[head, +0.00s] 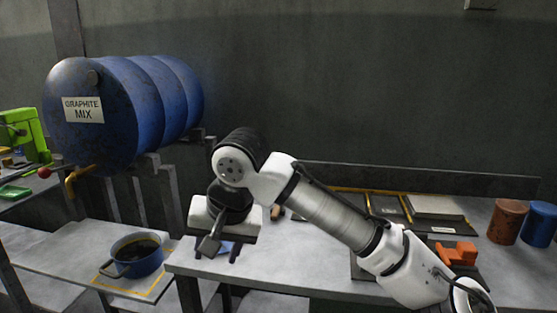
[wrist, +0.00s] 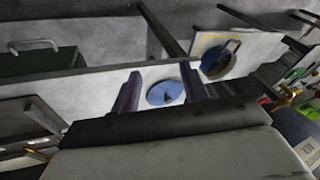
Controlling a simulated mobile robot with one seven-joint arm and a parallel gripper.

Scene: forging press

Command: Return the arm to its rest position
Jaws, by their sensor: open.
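My arm reaches from the lower right of the head view, bent at the elbow. My gripper (head: 221,251) hangs pointing down over the left front end of the grey table (head: 300,268). In the wrist view my gripper (wrist: 160,72) is also open. A round blue lid-like disc (wrist: 165,93) with a dark knob lies on the table below, between the fingers in the picture. In the head view only a sliver of blue shows behind the gripper.
A blue pot (head: 140,267) of dark liquid stands on a lower shelf at left, inside a yellow outline. Trays (head: 435,207), an orange block (head: 456,252), a brown canister (head: 507,222) and a blue canister (head: 539,224) occupy the table's right.

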